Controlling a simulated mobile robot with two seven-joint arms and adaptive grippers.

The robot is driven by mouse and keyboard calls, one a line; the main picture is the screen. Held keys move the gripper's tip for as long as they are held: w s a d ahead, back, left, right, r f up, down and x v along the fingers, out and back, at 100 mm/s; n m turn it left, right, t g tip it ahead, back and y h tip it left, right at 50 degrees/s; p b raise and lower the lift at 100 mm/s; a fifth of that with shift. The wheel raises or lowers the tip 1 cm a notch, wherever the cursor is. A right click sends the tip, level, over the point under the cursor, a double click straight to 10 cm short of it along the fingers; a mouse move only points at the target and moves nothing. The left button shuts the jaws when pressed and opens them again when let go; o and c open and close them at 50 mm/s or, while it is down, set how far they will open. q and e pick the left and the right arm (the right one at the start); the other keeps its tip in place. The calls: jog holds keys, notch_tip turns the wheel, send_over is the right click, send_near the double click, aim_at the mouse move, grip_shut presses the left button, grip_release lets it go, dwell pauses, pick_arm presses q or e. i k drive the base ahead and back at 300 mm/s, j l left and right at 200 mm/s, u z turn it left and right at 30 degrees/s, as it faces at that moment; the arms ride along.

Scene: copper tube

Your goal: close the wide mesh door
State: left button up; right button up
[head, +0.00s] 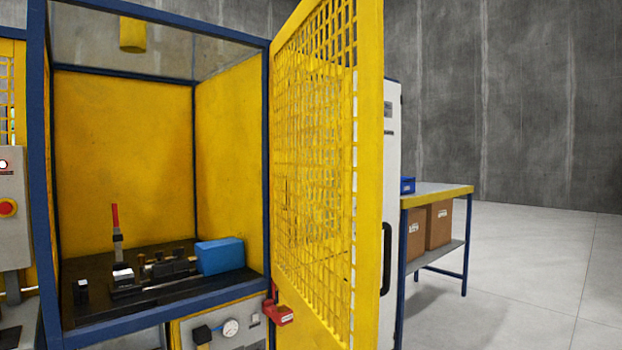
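The wide yellow mesh door (367,150) stands open in the head view, swung out toward me from the right post of the blue-framed cell (266,150). Neither of my grippers is in view.
Inside the cell, a dark bench holds a blue block (220,256), a machine fixture (150,275) and a red-topped upright piece (116,222). A red bracket (279,309) sits low by the right post. A table (437,190) with boxes stands behind the door; open floor lies right.

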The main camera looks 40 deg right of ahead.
aim_at(369, 119)
jog(key=l+u, duration=0.25)
jog(key=l, duration=3.05)
jog(key=k, duration=0.05)
